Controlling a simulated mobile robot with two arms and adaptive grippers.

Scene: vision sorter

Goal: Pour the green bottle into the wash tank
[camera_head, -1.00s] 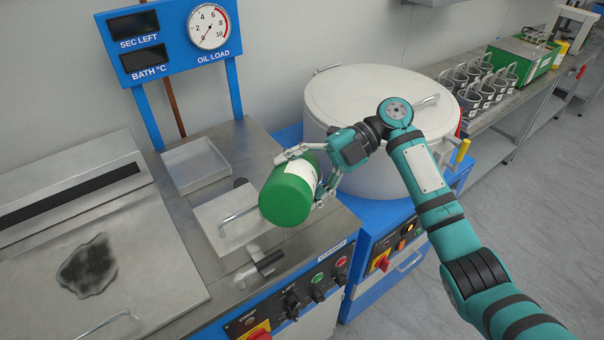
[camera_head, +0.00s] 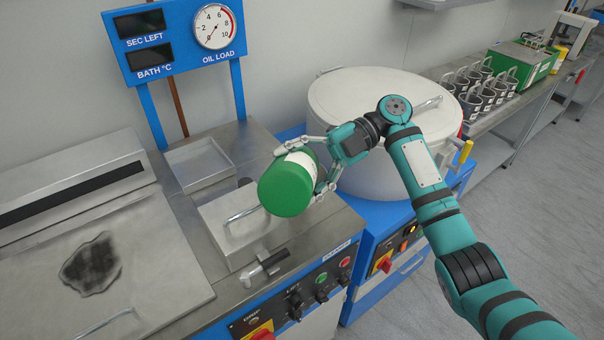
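The green bottle (camera_head: 286,191) with a white label is held in my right gripper (camera_head: 303,166), whose fingers close around it from the right. The bottle is tilted, nearly on its side, with its green end towards the camera. No view names the wash tank; a steel lid with a dark stain (camera_head: 150,262) covers the left of the bench. My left gripper is not in view.
A large round white lidded vessel (camera_head: 345,95) stands behind my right arm. A shallow tray (camera_head: 200,165) sits behind the small lid. A blue gauge panel (camera_head: 175,38) rises at the back. Several metal cups (camera_head: 478,88) and a green box (camera_head: 522,62) stand at right.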

